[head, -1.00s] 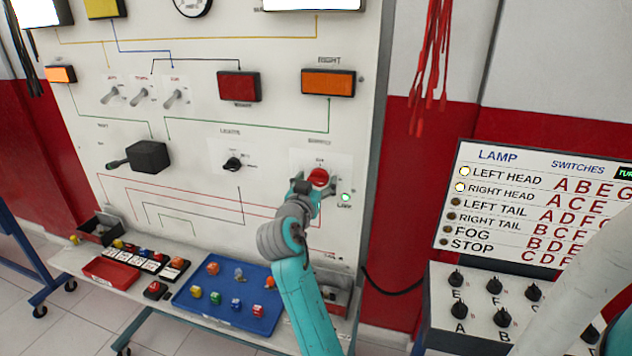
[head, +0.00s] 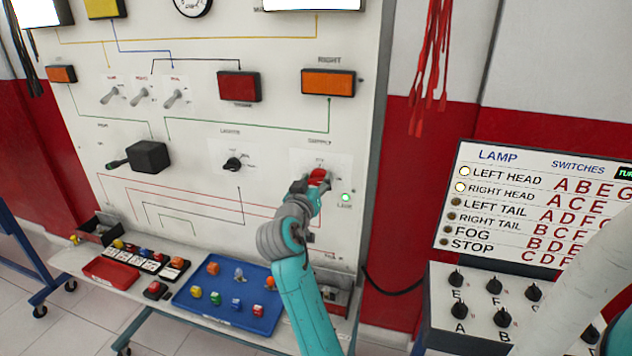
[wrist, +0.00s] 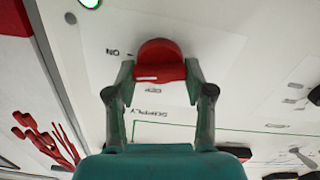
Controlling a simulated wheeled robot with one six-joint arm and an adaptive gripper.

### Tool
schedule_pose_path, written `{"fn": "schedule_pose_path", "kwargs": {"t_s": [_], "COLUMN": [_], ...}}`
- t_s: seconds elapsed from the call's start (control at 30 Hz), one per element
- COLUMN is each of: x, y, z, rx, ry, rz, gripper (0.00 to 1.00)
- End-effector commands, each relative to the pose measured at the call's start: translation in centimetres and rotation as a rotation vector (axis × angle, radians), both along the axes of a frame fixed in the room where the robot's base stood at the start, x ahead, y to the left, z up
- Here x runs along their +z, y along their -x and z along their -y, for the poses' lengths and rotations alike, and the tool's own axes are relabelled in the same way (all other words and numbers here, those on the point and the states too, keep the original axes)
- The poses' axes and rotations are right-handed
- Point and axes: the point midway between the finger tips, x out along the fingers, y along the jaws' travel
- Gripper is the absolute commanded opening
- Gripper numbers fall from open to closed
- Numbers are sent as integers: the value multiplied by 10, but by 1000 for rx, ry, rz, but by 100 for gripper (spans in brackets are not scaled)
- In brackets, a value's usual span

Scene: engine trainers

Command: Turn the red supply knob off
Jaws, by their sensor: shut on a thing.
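The red supply knob (head: 319,176) is on the white panel, low on its right side. In the wrist view the knob (wrist: 160,60) fills the gap between the fingers, with a white mark on its near face. Labels ON, OFF and SUPPLY show around it; the mark lies on the side toward the OFF label. My gripper (wrist: 159,75) is shut on the knob, with one finger at each side. In the head view my gripper (head: 312,184) partly hides the knob. A green lamp (head: 345,197) beside the knob is lit.
A black lights knob (head: 232,164) and a black box with a lever (head: 148,156) are to the left on the panel. A blue tray (head: 228,320) with several small coloured parts lies on the shelf below. A lamp board (head: 540,205) stands at right.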

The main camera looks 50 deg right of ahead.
Motion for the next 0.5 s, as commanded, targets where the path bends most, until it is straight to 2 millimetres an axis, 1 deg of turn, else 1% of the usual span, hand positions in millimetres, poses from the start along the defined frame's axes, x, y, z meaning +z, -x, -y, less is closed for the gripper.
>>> {"fn": "schedule_pose_path", "kwargs": {"t_s": [0.5], "x": [-2], "y": [-2], "z": [-1], "rx": [1], "ry": [159], "rz": [-459], "gripper": [18]}}
